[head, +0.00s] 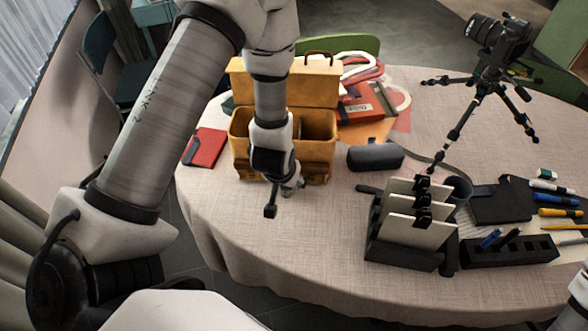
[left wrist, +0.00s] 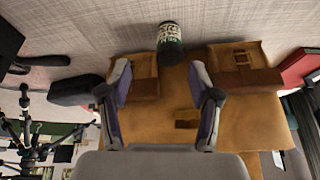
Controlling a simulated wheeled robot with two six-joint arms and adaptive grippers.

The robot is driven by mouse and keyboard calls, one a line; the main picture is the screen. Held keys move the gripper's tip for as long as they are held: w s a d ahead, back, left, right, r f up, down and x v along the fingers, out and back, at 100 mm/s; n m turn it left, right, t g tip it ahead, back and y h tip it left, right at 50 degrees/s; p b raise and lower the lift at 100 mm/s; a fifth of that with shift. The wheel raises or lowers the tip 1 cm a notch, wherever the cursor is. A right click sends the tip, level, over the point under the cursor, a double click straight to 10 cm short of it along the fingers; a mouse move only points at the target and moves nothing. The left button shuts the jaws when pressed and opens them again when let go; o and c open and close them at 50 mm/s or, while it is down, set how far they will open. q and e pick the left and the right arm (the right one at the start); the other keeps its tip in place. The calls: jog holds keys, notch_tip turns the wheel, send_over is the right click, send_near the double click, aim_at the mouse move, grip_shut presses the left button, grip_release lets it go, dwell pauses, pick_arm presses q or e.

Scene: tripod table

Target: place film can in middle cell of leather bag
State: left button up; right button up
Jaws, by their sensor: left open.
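The film can (left wrist: 170,44), dark with a pale label, stands on the table close to the front of the bag in the left wrist view. In the head view it is mostly hidden by my gripper. The tan leather bag (head: 318,162) has its lid up. Its right cell shows dark and open, while my arm covers the middle of it. The bag's front with its pockets fills much of the left wrist view (left wrist: 155,119). My left gripper (head: 284,196) is open and points down in front of the bag. In the left wrist view its fingers (left wrist: 160,67) are apart, with the can beyond and between the tips.
A dark glasses case (head: 375,157) lies right of the bag, and a red notebook (head: 205,148) left of it. A black rack with pale cards (head: 415,222) stands further right. A camera on a tripod (head: 478,100) stands at the back right. The front tablecloth is clear.

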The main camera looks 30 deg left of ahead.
aim_at(286, 188)
pick_arm(q)
jog(key=a+f, duration=0.1)
jog(key=w+a+f, duration=0.1)
jog(key=f, duration=0.1)
jog(key=shift+a+f, duration=0.15)
jog(key=shift+a, duration=0.1)
jog(key=shift+w+d+f+p, duration=0.1)
jog(key=shift+w+f+p, duration=0.15)
jog(key=shift+f, duration=0.4)
jog(key=shift+w+d+f+p, duration=0.15)
jog(key=shift+f+p, duration=0.2)
jog(key=shift+f, duration=0.25)
jog(key=shift+w+d+f, duration=0.2)
jog(key=shift+f, duration=0.2)
jog(key=shift+a+f, duration=0.1)
jog(key=shift+a, duration=0.2)
jog(key=shift+c, duration=1.3)
jog(key=c, duration=0.6)
jog(key=shift+c, duration=1.3)
pick_arm(e)
jog(key=shift+w+a+r, duration=0.25)
jog(key=shift+a+r, duration=0.35)
jog(key=shift+r, duration=0.25)
